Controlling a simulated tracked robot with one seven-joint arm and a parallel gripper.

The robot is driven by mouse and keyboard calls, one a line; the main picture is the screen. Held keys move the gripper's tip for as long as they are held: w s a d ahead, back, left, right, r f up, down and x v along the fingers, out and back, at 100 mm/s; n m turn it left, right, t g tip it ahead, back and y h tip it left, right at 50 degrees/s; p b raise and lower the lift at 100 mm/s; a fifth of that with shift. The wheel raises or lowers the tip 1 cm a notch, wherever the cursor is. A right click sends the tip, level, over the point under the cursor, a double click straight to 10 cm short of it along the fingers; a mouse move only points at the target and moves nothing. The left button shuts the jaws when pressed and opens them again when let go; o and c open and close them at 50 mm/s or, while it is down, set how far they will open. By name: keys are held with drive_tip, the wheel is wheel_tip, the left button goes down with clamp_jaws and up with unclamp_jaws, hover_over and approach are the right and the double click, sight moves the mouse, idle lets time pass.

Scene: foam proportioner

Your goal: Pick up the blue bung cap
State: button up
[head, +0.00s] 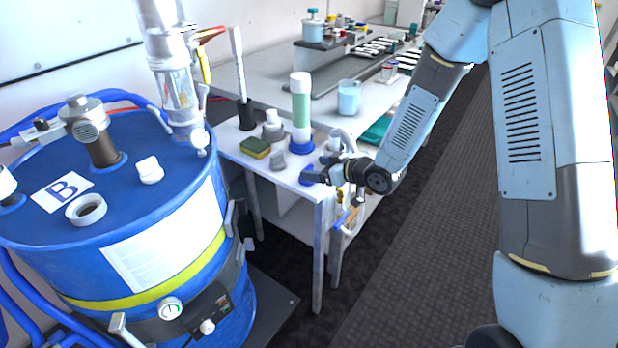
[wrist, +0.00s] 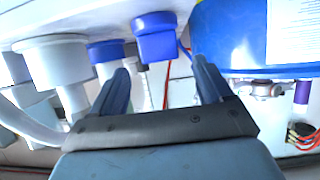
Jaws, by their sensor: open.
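The blue bung cap (head: 306,175) sits near the front edge of the small white table, partly hidden by my gripper in the head view. In the wrist view, which looks upside down, the blue cap (wrist: 155,38) lies just beyond my fingertips, in line with the gap between them. My gripper (wrist: 161,66) is open and empty, with one finger on each side of that gap. In the head view my gripper (head: 322,177) reaches in from the right, low over the table edge. I cannot tell whether a finger touches the cap.
A green-and-white cylinder on a blue base (head: 301,115), a sponge (head: 255,148) and grey-white fittings (head: 272,125) stand close by on the white table (head: 240,140). A large blue drum (head: 120,210) is at left. A long bench (head: 360,95) runs behind.

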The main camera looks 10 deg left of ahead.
drive_tip(key=shift+s+f+x, duration=0.1)
drive_tip(key=shift+f+x, duration=0.05)
drive_tip(key=shift+x, duration=1.45)
drive_tip(key=shift+s+f+x, duration=0.1)
drive_tip(key=shift+f+x, duration=0.1)
drive_tip(key=shift+x, duration=1.4)
drive_tip(key=shift+d+r, duration=0.1)
drive_tip(key=c, duration=1.1)
